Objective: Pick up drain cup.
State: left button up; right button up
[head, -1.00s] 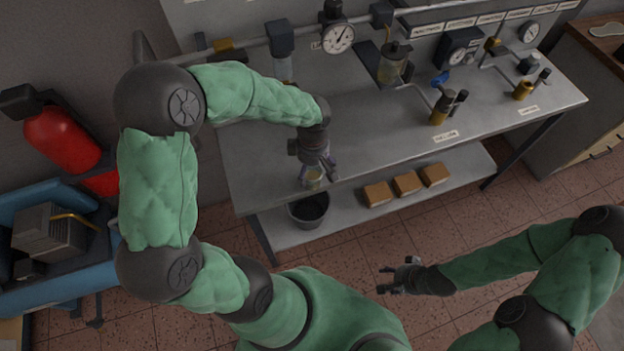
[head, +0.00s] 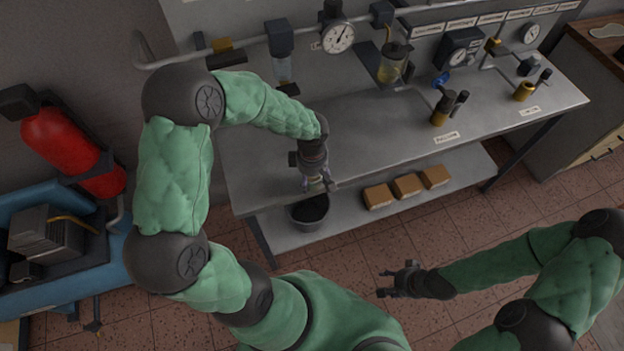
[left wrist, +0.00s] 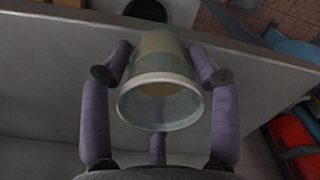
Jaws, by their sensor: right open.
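The drain cup (left wrist: 160,85) is a translucent cup with a pale rim and a yellowish inside, seen from above in the left wrist view. My left gripper (left wrist: 158,62) has its purple fingers on both sides of the cup, very close to its wall. I cannot tell whether they press on it. In the head view the left gripper (head: 318,184) points down at the bench's front edge and mostly hides the cup. My right gripper (head: 387,283) is open and empty, over the floor in front of the bench.
The grey bench (head: 375,140) carries gauges, a jar (head: 393,65) and brass valves (head: 441,108). A dark bucket (head: 309,211) and several brown blocks (head: 407,185) stand on the lower shelf. A red extinguisher (head: 70,145) and blue cart (head: 110,270) are at left.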

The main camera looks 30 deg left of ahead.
pick_arm(q)
jog(key=c, duration=0.7)
jog(key=shift+r, duration=0.2)
jog(key=shift+r+p, duration=0.35)
jog(key=shift+r, duration=0.85)
jog(key=shift+s+d+r, duration=0.1)
jog(key=shift+r, duration=0.3)
jog(key=shift+s+d+r+p, duration=0.4)
jog(key=shift+s+d+r, duration=1.05)
jog(key=shift+s, duration=0.45)
jog(key=shift+s+d+r+p, duration=0.35)
jog(key=shift+s+d+r, duration=0.75)
jog(key=shift+s+r, duration=0.7)
jog(key=shift+s+d+r+p, duration=0.4)
jog(key=shift+s+d+r, duration=1)
jog(key=shift+s, duration=0.55)
jog(key=shift+a, duration=0.1)
